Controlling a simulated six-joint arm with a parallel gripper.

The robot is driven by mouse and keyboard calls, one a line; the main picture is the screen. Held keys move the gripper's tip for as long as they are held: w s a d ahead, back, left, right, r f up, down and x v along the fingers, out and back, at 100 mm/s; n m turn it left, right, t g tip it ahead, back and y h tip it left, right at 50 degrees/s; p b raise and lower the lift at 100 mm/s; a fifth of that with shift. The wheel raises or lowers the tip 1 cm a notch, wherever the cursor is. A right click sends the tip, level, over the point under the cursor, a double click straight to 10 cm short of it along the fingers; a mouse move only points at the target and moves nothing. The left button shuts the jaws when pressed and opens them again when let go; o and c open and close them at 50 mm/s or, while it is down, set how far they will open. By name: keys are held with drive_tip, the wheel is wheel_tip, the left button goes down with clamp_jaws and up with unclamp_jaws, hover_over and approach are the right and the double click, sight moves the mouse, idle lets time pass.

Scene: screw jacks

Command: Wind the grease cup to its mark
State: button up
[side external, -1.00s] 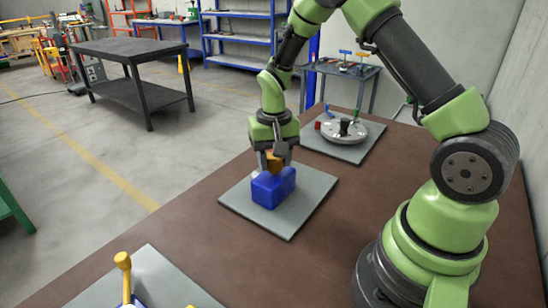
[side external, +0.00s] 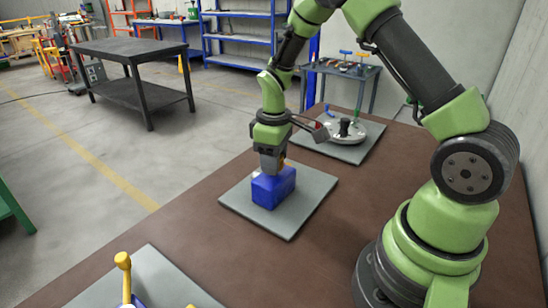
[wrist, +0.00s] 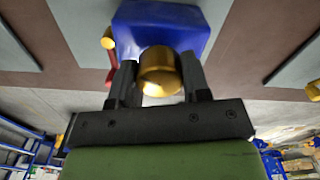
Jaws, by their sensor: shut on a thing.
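The grease cup (wrist: 160,72) is a brass-coloured round cap on a blue block (wrist: 165,25). My gripper (wrist: 158,82) is shut on the cup, one finger on each side of it in the wrist view. In the side view my gripper (side external: 271,160) points down over the blue block (side external: 273,188) and hides most of the cup. A red stem (wrist: 112,72) with a yellow round end (wrist: 108,42) shows beside the block in the wrist view. I cannot make out the mark.
The block stands on a grey plate (side external: 290,222) on the brown table (side external: 225,255). Behind it, a round grey fixture (side external: 342,132) stands on another plate. At the front left is a yellow-handled fixture (side external: 123,264). Bare table lies between the plates.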

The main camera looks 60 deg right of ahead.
drive_tip(key=shift+f+n, duration=0.1)
drive_tip(key=shift+n, duration=1.6)
drive_tip(key=shift+s, duration=0.1)
drive_tip(key=o, duration=0.9)
wheel_tip(320, 180, up, 10)
drive_tip(key=shift+f, duration=0.15)
drive_tip(key=shift+r, duration=0.2)
